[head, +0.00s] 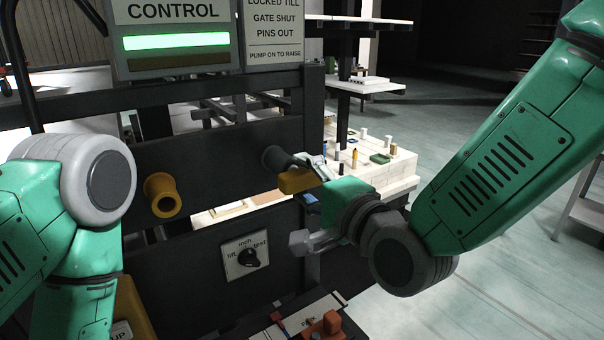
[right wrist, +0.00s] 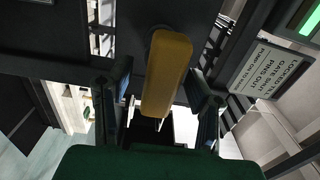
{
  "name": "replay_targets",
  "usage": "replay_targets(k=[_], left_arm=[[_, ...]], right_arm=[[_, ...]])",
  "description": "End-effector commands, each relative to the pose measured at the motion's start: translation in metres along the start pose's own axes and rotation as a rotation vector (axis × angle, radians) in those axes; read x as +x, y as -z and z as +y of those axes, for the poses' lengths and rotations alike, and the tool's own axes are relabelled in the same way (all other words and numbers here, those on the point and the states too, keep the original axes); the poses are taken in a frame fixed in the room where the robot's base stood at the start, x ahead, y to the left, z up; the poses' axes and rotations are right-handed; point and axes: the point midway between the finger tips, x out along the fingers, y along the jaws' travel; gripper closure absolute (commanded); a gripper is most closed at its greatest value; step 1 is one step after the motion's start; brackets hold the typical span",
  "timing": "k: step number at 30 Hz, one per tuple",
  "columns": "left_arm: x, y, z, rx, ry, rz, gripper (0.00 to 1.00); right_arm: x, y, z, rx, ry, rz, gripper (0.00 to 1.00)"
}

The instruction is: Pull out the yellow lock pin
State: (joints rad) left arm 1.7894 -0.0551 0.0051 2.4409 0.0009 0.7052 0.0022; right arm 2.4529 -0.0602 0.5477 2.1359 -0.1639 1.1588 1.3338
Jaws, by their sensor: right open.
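A yellow bar-shaped handle (head: 298,181) sticks out from a dark round boss on the dark panel, in the middle of the head view. I take it for the lock pin's grip. My right gripper (head: 309,204) is open around or just in front of it. In the right wrist view the yellow handle (right wrist: 167,75) lies between the two dark fingers of the right gripper (right wrist: 161,88), with gaps on both sides. A second yellow part, a round knob (head: 163,195), projects from the panel further left. My left arm is at the left edge; its gripper is out of view.
A control box (head: 178,45) with a lit green bar stands above the panel, beside a text sign (head: 274,32). A rotary switch plate (head: 245,257) sits below the handle. Pale blocks (head: 385,170) with small items stand behind. Open floor lies at right.

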Motion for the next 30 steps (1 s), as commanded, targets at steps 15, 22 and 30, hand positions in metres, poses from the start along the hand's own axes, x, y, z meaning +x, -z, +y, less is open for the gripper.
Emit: replay_targets(k=[15,22,30], left_arm=[[-0.0006,0.0,-0.0002,-0.001,0.0,0.0,0.2],[-0.001,0.0,-0.0001,0.0,0.0,0.0,0.2],[-0.0006,0.0,-0.0003,-0.001,0.0,0.0,0.2]], right_arm=[[-0.005,0.0072,-0.0006,0.009,0.004,0.001,0.53],[-0.0019,0.0028,-0.0012,0.003,0.001,0.0,0.53],[-0.0015,0.0023,-0.0014,0.001,0.001,0.0,0.57]])
